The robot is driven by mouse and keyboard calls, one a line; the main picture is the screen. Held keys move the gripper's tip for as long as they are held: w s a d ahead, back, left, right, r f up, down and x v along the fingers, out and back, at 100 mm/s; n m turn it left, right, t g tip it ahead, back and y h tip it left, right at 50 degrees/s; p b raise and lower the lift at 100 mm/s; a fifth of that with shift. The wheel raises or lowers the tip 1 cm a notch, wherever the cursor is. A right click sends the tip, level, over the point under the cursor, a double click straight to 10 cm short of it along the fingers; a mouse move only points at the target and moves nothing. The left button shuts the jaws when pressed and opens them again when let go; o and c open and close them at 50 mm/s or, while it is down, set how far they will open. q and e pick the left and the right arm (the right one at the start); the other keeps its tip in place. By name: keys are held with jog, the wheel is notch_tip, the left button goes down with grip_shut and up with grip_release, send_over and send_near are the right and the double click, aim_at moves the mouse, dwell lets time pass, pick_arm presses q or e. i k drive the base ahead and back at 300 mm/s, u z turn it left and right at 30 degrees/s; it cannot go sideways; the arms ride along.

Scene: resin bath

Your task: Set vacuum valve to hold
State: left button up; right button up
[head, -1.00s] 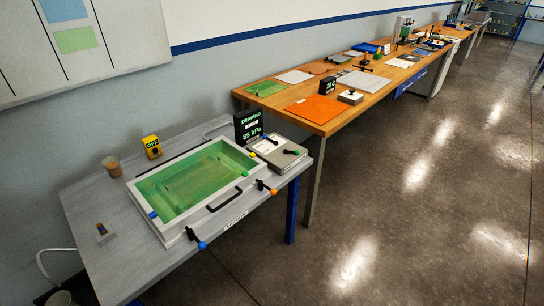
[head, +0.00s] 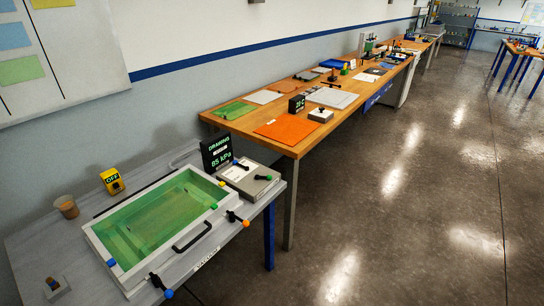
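A grey valve box (head: 249,179) with small black levers stands on the grey table, right of the resin bath. One lever (head: 240,163) has a blue knob end and another (head: 263,178) has a green one; which is the vacuum valve I cannot tell. A black display (head: 217,152) behind the box reads what looks like "DRAWING" and "85 kPa". The white-framed bath (head: 160,222) with a green inside has a black handle (head: 192,236) at its front. Neither of my grippers is in view.
A yellow box marked "OFF" (head: 112,181) and a brown cup (head: 66,206) stand behind the bath. Levers with orange (head: 236,217) and blue (head: 162,285) parts stick out at its front edge. A wooden bench (head: 290,152) with mats and tools runs beyond. The floor at right is clear.

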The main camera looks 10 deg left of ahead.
aim_at(235, 162)
jog(key=z, duration=0.25)
jog(key=i, duration=0.85)
jog(key=u, duration=0.05)
